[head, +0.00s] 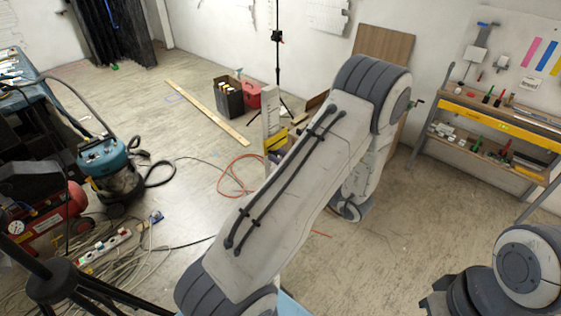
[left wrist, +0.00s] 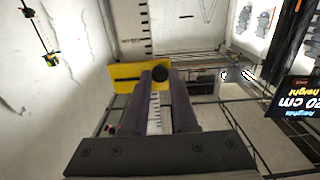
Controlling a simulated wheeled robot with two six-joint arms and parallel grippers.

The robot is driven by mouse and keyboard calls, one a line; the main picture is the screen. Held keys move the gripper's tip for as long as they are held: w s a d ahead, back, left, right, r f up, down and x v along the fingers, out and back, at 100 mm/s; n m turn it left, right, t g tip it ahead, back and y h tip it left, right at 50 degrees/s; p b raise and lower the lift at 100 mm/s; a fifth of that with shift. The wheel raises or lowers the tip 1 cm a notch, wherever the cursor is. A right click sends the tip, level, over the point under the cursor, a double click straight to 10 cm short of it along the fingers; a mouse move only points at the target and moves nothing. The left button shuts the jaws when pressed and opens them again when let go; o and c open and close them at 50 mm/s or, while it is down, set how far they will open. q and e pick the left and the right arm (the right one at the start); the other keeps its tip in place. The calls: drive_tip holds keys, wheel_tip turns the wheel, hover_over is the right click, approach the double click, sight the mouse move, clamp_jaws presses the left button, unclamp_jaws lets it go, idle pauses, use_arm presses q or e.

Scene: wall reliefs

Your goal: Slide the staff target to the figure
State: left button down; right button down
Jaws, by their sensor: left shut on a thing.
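The staff target is a yellow plate (left wrist: 126,76) with a black round knob, in the middle of the left wrist view. In the head view the yellow target (head: 275,141) shows on the pale upright staff (head: 269,101), just left of my arm. My left gripper (left wrist: 160,78) is shut on the target at its knob, its two dark fingers on either side. The staff's black scale marks (left wrist: 147,28) show above the target and between the fingers. A black card (left wrist: 294,101) at the right reads "20 cm" and "height", upside down.
A wire rack (left wrist: 215,62) lies behind the target. A dark box (head: 228,97) and red case (head: 252,96) stand on the floor behind the staff. An orange hose (head: 228,178) and cables lie at left; a workbench (head: 490,120) stands at right.

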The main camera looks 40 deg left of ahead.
use_arm(q)
drive_tip(key=shift+f, duration=0.15)
drive_tip(key=c, duration=0.7)
unclamp_jaws()
drive_tip(key=d+b, duration=0.1)
drive_tip(key=d, duration=0.2)
drive_tip(key=d+b, duration=0.2)
drive_tip(key=d, duration=0.2)
drive_tip(key=d+b, duration=0.1)
drive_tip(key=d, duration=0.2)
drive_tip(key=shift+s+d, duration=0.2)
drive_tip(key=shift+s, duration=0.2)
